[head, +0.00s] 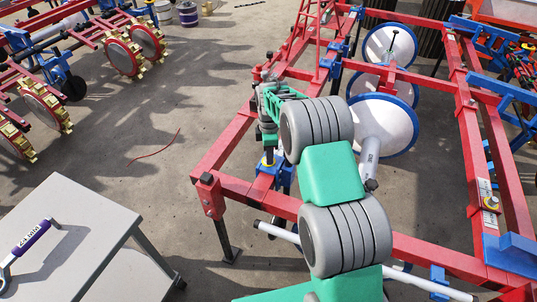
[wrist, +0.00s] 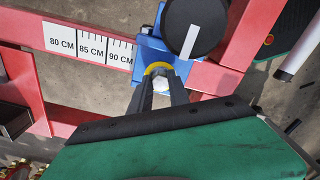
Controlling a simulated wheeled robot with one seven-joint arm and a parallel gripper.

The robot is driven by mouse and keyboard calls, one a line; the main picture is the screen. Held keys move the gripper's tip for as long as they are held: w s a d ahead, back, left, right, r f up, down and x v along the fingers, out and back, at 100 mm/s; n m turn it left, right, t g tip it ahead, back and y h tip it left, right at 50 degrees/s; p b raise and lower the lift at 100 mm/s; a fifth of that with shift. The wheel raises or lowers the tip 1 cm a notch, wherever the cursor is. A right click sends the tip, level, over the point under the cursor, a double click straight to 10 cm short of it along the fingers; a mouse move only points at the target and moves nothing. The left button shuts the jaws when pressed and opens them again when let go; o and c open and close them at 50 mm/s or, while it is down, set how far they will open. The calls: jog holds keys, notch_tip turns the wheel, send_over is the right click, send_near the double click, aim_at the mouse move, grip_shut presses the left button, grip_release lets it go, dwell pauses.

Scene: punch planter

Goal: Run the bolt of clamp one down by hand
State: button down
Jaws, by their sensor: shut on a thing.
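In the wrist view my gripper (wrist: 161,88) has its two dark fingers closed around the pale hex head of the bolt (wrist: 160,84). A yellow ring (wrist: 158,68) sits at the bolt, on the blue clamp (wrist: 147,50). The clamp is on the red beam beside a scale marked 80, 85 and 90 CM (wrist: 91,46). In the head view my gripper (head: 268,150) points down at the blue clamp (head: 266,171) on the red frame; my arm hides part of it. The bolt's thread is hidden.
A round black part with a white stripe (wrist: 195,27) stands close by the clamp. A grey cart (head: 85,225) at lower left carries a purple-handled wrench marked 24 MM (head: 32,238). White discs with blue rims (head: 384,124) stand in the frame. Open floor (head: 165,140) lies left.

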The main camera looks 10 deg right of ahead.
jog(key=shift+w+r+m, duration=0.1)
jog(key=shift+m, duration=0.2)
jog(key=m+p, duration=0.1)
jog(key=m, duration=0.2)
jog(key=shift+r+m, duration=0.1)
jog(key=shift+m, duration=0.3)
jog(key=m, duration=0.3)
jog(key=shift+m, duration=0.3)
jog(key=m, duration=0.3)
jog(key=shift+m+p, duration=0.3)
jog(key=shift+m, duration=0.1)
jog(key=m, duration=0.8)
jog(key=shift+a, duration=0.1)
jog(key=m, duration=0.3)
jog(key=shift+m, duration=0.3)
jog(key=m, duration=0.3)
jog(key=shift+m, duration=0.3)
jog(key=shift+w+m, duration=0.1)
jog(key=shift+m, duration=1.6)
